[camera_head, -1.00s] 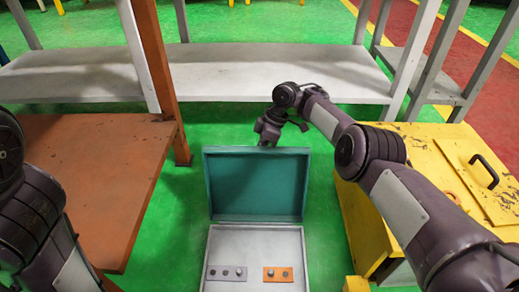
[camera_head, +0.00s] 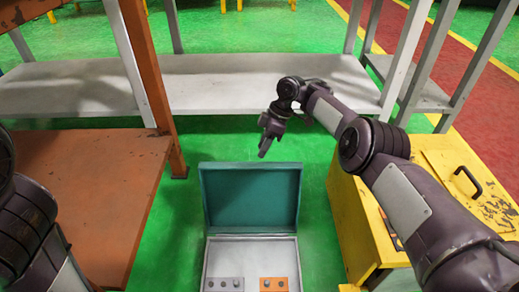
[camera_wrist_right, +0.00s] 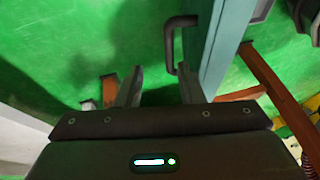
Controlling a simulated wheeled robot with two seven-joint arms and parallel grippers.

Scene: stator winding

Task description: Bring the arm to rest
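My right gripper (camera_head: 264,152) hangs above and behind the open case's teal lid (camera_head: 250,198), pointing down. In the right wrist view its two fingers (camera_wrist_right: 160,86) are apart with nothing between them. The case's lid edge and dark handle (camera_wrist_right: 172,40) show beyond the fingers, apart from them. The case's grey tray (camera_head: 250,250) holds a grey plate (camera_head: 224,284) and an orange plate (camera_head: 273,284), each with round studs or holes. Part of my left arm shows at the left edge; its gripper is out of view.
An orange-brown table (camera_head: 85,185) stands on the left. A yellow cabinet (camera_head: 355,225) with a black handle stands on the right, under my right arm. A long grey shelf (camera_head: 230,90) runs across the back. Green floor is clear between shelf and case.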

